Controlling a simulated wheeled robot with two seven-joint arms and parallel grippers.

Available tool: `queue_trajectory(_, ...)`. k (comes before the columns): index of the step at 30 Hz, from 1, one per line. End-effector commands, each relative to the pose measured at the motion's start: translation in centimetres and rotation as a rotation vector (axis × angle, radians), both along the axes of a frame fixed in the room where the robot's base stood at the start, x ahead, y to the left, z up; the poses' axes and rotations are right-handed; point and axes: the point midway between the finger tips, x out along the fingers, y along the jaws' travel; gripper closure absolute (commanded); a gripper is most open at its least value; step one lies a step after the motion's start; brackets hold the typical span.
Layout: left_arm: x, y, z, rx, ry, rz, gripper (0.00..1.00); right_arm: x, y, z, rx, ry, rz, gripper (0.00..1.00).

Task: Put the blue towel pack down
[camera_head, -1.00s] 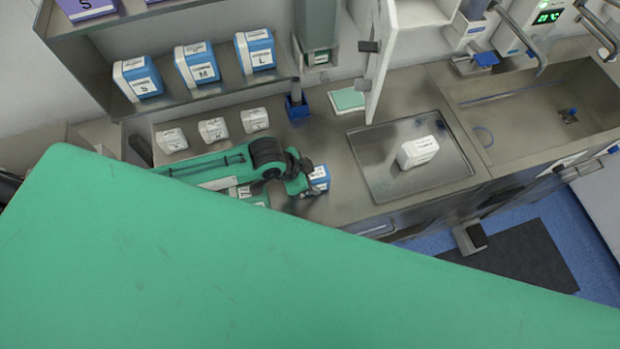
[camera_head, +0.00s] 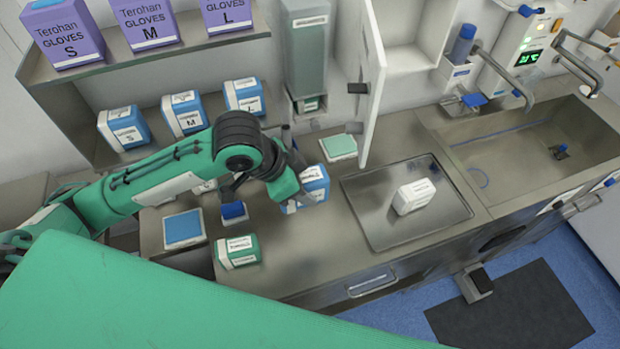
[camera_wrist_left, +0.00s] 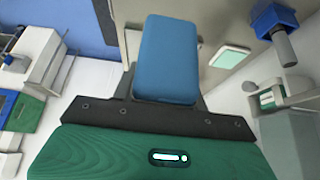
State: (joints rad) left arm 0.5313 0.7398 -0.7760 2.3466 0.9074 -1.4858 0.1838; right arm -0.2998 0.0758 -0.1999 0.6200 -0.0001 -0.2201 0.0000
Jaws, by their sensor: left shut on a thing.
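My left gripper (camera_head: 303,190) is shut on the blue towel pack (camera_head: 314,183), a blue pack with a white label. It holds the pack over the counter, left of the metal tray (camera_head: 447,222). Part of the pack is hidden behind the gripper, and I cannot tell whether it touches the counter. In the left wrist view the blue pack (camera_wrist_left: 167,62) stands out beyond the dark gripper body. My right gripper is not in view.
A white pack (camera_head: 413,197) lies on the tray. A green-and-white pack (camera_head: 237,251) and a blue-topped pack (camera_head: 184,229) lie nearer the left. The counter (camera_head: 325,235) in front of the gripper is clear. A cabinet door (camera_head: 372,75) stands open behind.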

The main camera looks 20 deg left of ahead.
Motion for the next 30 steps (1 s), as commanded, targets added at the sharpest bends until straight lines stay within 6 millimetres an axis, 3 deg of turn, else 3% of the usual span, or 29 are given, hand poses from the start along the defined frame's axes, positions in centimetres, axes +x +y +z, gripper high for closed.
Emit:
queue_trajectory(4, 0.0, 0.0, 0.5, 0.000, -0.001, 0.003, 0.82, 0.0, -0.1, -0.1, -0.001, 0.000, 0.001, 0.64)
queue_trajectory(8, 0.3, 0.5, -0.3, 0.003, 0.002, 0.068, 0.82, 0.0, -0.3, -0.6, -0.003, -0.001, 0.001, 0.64)
queue_trajectory(11, 0.9, 1.4, -1.6, 0.009, 0.005, 0.200, 0.82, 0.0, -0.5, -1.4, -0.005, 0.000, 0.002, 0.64)
queue_trajectory(21, 2.2, 7.2, -5.7, 0.005, 0.005, 0.814, 0.82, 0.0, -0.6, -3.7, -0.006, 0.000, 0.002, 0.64)
queue_trajectory(30, 2.1, 9.1, -6.4, -0.001, 0.001, 0.984, 0.82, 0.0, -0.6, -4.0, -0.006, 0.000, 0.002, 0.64)
